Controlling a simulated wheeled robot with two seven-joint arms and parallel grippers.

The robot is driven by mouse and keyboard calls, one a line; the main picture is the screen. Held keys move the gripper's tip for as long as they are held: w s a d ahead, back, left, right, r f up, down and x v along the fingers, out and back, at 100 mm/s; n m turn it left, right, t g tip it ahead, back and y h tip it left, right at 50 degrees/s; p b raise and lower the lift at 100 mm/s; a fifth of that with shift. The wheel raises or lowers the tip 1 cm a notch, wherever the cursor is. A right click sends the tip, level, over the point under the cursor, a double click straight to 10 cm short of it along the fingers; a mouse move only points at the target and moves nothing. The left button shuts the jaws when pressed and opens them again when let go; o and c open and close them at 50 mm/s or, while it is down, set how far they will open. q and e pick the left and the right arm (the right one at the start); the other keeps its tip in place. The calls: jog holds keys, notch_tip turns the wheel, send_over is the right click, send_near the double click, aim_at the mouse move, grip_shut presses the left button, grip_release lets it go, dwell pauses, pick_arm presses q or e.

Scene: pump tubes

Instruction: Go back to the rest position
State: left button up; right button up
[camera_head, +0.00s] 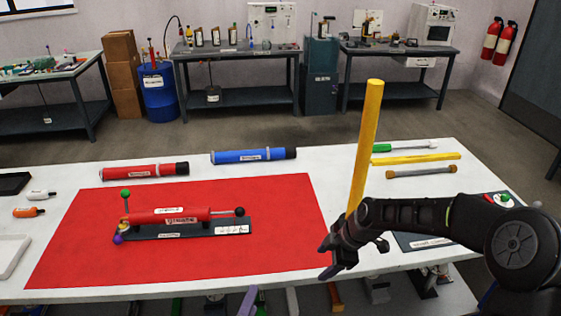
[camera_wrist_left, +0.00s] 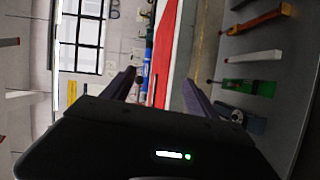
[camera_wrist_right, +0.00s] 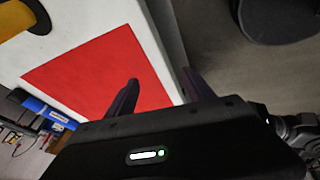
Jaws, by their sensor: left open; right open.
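My right gripper (camera_head: 338,258) hangs open and empty over the front right edge of the red mat (camera_head: 270,262). Its spread fingers show in the right wrist view (camera_wrist_right: 160,95). Only a purple finger of my left gripper (camera_head: 249,302) shows at the bottom edge of the head view. In the left wrist view its two fingers (camera_wrist_left: 158,95) are apart with nothing between them. A red pump (camera_head: 168,215) lies on a dark base plate (camera_head: 228,228) on the mat, with coloured balls at its ends.
Behind the mat lie a red tube (camera_head: 145,172) and a blue tube (camera_head: 254,156). A tall yellow post (camera_head: 366,140) rises behind my right wrist; its foot is hidden. Yellow (camera_head: 418,158) and grey (camera_head: 422,171) bars lie at right.

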pick_arm(q)
jog(key=s+d+f+m+g+h, duration=0.4)
jog(key=s+d+f+m+g, duration=0.5)
jog(key=s+f, duration=0.35)
pick_arm(e)
jog(key=s+a+f+m+g, duration=0.1)
jog(key=s+a+f+m, duration=0.3)
jog(key=s+f+m, duration=0.75)
pick_arm(q)
jog(key=s+a+f+m+g+y, duration=0.3)
jog(key=s+a+g+y, duration=0.1)
jog(key=s+a+g, duration=0.3)
jog(key=shift+s+a+f+m, duration=0.3)
jog(key=shift+s+a+m, duration=0.1)
jog(key=shift+s+a, duration=0.55)
pick_arm(e)
jog(key=s+f+m, duration=0.4)
jog(key=s+f, duration=0.1)
jog(key=s, duration=0.5)
jog(key=s+f+m+g, duration=0.1)
jog(key=s+f+m, duration=0.3)
jog(key=s, duration=0.5)
jog(key=shift+s+f, duration=0.35)
jog(key=shift+f, duration=0.25)
pick_arm(q)
jog(key=shift+c, duration=0.6)
